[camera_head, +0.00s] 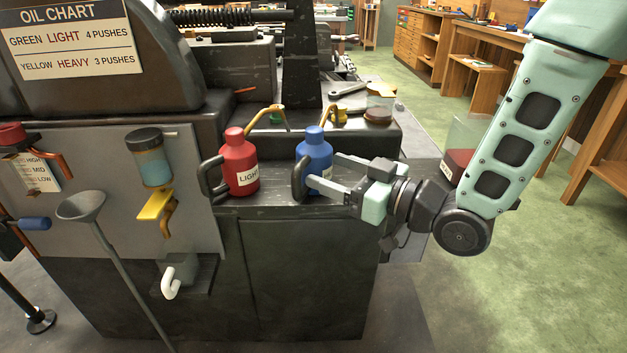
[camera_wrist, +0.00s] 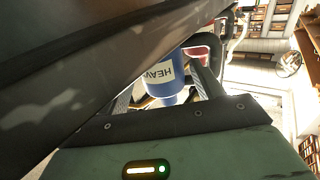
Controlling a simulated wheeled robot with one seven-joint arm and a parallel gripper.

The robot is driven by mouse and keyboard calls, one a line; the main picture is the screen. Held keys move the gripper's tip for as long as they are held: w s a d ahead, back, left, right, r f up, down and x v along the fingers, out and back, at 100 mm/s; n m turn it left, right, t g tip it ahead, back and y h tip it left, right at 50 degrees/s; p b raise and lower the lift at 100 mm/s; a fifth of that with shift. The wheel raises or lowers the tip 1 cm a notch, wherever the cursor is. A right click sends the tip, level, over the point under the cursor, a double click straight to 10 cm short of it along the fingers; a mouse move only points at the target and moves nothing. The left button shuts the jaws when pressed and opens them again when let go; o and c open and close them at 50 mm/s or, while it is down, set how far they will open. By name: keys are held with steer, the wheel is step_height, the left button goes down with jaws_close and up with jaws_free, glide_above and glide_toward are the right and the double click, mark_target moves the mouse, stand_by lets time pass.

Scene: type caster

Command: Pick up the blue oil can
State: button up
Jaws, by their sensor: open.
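The blue oil can (camera_head: 315,147) stands upright on the dark machine ledge, with a black handle on its left and a yellow spout. My gripper (camera_head: 322,169) is open at the can's lower right, with its fingers pointing left and hiding part of the can's body and label. In the wrist view the blue can (camera_wrist: 178,88), labelled "HEAVY", shows between the two fingers of my gripper (camera_wrist: 165,85). The fingers are apart and hold nothing. I cannot tell whether either finger touches the can.
A red can (camera_head: 239,165) labelled "LIGHT" stands just left of the blue one. A grey funnel (camera_head: 82,205) and an oil cup (camera_head: 152,160) are at the left. A wrench (camera_head: 352,91) lies behind. Green floor (camera_head: 560,230) is open to the right.

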mark_target(308, 161)
steer(key=shift+a, duration=0.15)
steer(key=shift+w+a, duration=0.25)
steer(key=shift+a, duration=0.05)
steer(key=x, duration=0.5)
steer(key=shift+d, duration=0.1)
steer(key=c, duration=1)
steer(key=shift+r, duration=0.15)
steer(key=v, duration=0.6)
steer(key=shift+r+p, duration=0.25)
steer(key=shift+p, duration=0.55)
steer(key=shift+d+p, duration=0.15)
steer(key=shift+p, duration=0.85)
